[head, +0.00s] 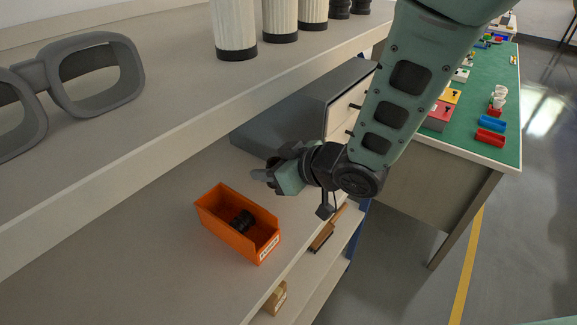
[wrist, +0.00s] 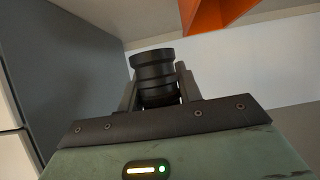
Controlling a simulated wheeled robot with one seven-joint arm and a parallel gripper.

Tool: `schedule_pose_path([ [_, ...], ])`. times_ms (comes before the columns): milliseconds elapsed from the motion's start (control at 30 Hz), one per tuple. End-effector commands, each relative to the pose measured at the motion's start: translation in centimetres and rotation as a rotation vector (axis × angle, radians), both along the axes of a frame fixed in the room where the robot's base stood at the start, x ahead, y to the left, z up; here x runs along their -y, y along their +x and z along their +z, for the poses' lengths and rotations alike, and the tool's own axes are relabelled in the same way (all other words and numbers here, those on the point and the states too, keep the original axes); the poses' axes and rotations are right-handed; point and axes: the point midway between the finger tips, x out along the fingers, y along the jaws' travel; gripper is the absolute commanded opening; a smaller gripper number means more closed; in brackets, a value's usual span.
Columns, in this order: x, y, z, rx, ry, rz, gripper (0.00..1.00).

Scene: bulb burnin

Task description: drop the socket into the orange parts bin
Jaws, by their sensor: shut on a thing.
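The orange parts bin (head: 213,222) stands on the shelf in the head view, with a white label on its front end. A black ribbed part (head: 242,221) lies inside it. My gripper (head: 268,174) is above and behind the bin, to its upper right in the head view. In the wrist view my gripper (wrist: 160,88) is shut on a black round socket (wrist: 154,64), which sits between the two fingers. The bin also shows at the top of the wrist view (wrist: 207,14), apart from the socket. The held socket is hard to make out in the head view.
The upper shelf (head: 150,110) holds grey goggles (head: 98,75) and several white cylinders (head: 234,28) with black bases. A grey cabinet (head: 300,105) stands behind my gripper. A green-topped table (head: 490,100) with coloured parts is at right. The shelf left of the bin is clear.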

Motion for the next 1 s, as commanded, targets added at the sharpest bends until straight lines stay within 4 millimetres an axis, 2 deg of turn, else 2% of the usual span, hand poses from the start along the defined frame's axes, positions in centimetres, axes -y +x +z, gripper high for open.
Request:
schedule_pose_path([
  [100,-2.8,-1.3,1.8,0.005,0.003,0.165,0.13],
  [200,-4.5,-2.4,3.1,0.005,0.002,0.296,0.13],
  [333,-5.9,-3.6,4.4,0.004,0.002,0.430,0.13],
  [533,-6.7,-4.7,5.6,0.001,0.000,0.547,0.13],
  [767,-6.9,-5.0,5.4,0.000,-0.001,0.585,0.13],
  [1000,-7.0,-5.1,3.2,0.000,0.000,0.586,0.13],
])
